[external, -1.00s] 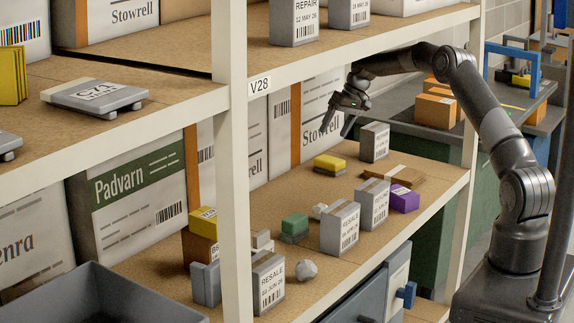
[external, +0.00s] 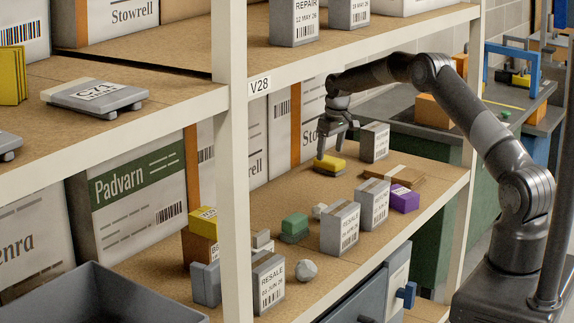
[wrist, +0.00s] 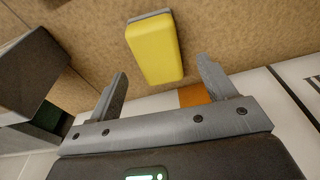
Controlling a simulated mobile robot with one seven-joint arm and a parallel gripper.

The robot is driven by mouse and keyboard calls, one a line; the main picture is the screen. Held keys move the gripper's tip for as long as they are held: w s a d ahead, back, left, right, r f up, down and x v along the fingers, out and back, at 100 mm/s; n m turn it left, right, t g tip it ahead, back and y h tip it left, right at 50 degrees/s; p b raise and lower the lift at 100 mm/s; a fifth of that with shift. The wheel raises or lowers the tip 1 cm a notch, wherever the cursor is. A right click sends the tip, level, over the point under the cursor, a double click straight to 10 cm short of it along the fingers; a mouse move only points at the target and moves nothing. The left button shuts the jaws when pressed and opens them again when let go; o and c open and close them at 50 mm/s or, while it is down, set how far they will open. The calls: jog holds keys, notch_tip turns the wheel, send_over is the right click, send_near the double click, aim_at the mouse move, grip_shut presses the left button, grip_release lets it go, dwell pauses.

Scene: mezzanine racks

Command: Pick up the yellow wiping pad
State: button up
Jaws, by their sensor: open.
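The yellow wiping pad (external: 329,163) lies on the middle shelf, a yellow block with a grey layer on one face. In the wrist view the pad (wrist: 155,48) is at the top centre, beyond the fingertips and roughly in line with the gap between them. My gripper (external: 333,150) points down just above the pad, its fingers overlapping the pad's outline in the external view. In the wrist view my gripper (wrist: 165,82) is open, with nothing between its fingers. I cannot tell whether a finger touches the pad.
A grey box (external: 375,142) stands close right of the pad. Flat brown cardboard (external: 405,174), a purple box (external: 404,198) and grey boxes (external: 341,228) are nearer the shelf's front. Large cartons (external: 283,125) line the back; the upper shelf (external: 400,32) is overhead.

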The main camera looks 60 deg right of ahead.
aim_at(330, 159)
jog(key=shift+w+f, duration=0.15)
jog(key=shift+f, duration=1.95)
jog(key=shift+f, duration=0.25)
jog(key=shift+c, duration=0.6)
jog(key=c, duration=0.9)
jog(key=shift+c, duration=0.2)
